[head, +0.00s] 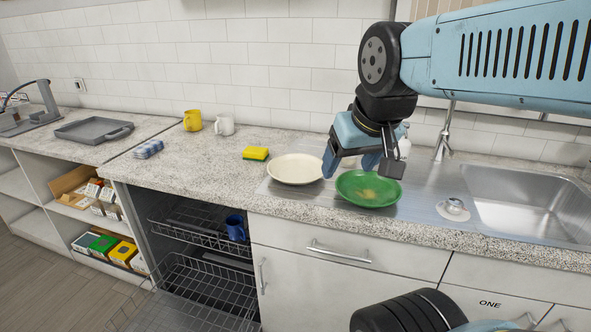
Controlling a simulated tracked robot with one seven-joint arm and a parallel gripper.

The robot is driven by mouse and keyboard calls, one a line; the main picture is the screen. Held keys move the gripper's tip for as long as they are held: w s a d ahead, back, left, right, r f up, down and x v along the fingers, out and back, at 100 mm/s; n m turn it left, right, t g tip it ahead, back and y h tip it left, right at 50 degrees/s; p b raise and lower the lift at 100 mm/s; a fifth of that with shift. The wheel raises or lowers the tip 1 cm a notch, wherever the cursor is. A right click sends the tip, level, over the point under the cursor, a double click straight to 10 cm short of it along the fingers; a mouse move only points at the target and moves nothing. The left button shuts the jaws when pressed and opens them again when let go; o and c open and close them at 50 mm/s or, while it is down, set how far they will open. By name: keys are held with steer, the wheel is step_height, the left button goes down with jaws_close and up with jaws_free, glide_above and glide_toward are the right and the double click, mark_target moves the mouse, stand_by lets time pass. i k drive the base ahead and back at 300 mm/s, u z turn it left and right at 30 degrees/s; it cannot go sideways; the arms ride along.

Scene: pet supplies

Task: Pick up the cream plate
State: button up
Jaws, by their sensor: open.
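The cream plate (294,169) lies on the counter at the left end of the metal sink surface. A green plate (368,189) with a brownish patch in its middle lies just right of it. My gripper (352,176) is open, with its fingers pointing down. In the picture its left finger is close to the cream plate's right edge and its other finger is over the green plate. I cannot tell its exact height above the plates. Nothing shows between its fingers.
A yellow sponge (255,153), a white mug (224,124) and a yellow mug (192,120) stand left of the plates. The sink basin (525,205) and tap (443,135) are at right. Below, an open dishwasher rack (205,235) holds a blue mug (236,227). The counter's front left is mostly clear.

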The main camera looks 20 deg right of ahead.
mark_target(294, 169)
steer(key=u, duration=0.75)
steer(key=k, duration=0.8)
steer(key=u, duration=0.45)
steer(key=i, duration=0.45)
steer(key=z, duration=0.1)
